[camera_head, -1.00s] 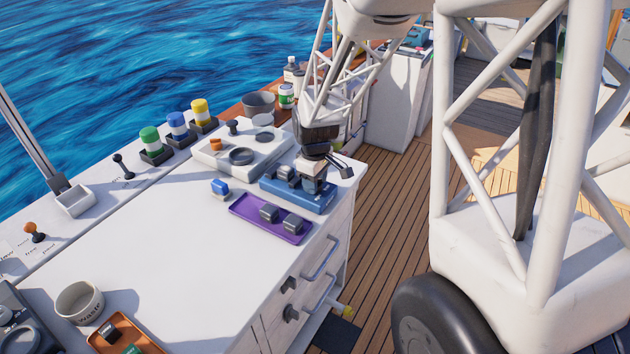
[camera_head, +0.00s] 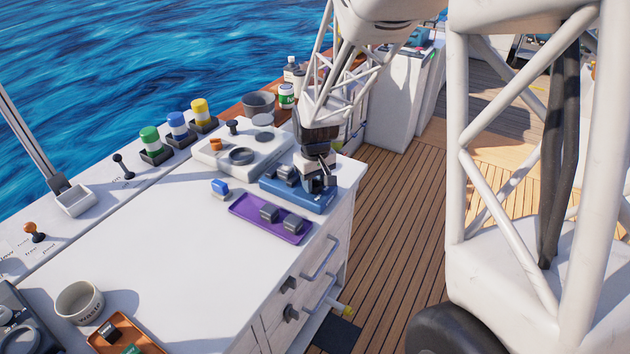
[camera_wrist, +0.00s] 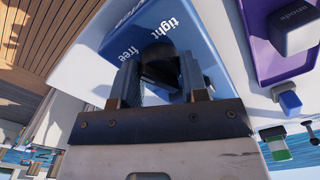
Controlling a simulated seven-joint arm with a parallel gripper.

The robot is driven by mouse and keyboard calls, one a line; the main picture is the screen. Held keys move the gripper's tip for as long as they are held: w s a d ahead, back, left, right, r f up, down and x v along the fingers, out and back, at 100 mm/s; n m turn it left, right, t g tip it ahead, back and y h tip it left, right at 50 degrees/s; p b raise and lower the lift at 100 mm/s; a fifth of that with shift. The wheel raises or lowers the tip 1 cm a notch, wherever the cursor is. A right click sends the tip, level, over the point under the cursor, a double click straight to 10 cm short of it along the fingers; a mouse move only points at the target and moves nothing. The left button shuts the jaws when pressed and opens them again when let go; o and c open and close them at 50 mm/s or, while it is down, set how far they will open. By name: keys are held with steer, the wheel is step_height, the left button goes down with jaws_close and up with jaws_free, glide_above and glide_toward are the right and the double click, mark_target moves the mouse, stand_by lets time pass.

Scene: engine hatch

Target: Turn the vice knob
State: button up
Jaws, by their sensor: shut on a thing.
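The blue vice (camera_head: 298,193) stands near the right edge of the white counter. In the wrist view its blue base (camera_wrist: 105,62) carries the words "tight" and "free". The dark round vice knob (camera_wrist: 157,56) sits between the two fingers of my gripper (camera_wrist: 160,78). My gripper also shows in the head view (camera_head: 318,182), pointing down over the right part of the vice. It is shut on the knob, and the fingers hide part of it.
A purple tray (camera_head: 248,214) with grey blocks lies just in front of the vice. A small blue block (camera_head: 220,187) stands to its left. A white panel (camera_head: 222,158) with round parts lies behind. The counter's middle is clear.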

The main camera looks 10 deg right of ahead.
mark_target(315, 180)
steer(key=m, duration=1.2)
steer(key=shift+r, duration=0.1)
steer(key=shift+m, duration=0.3)
steer(key=o, duration=0.9)
steer(key=shift+r, duration=3.85)
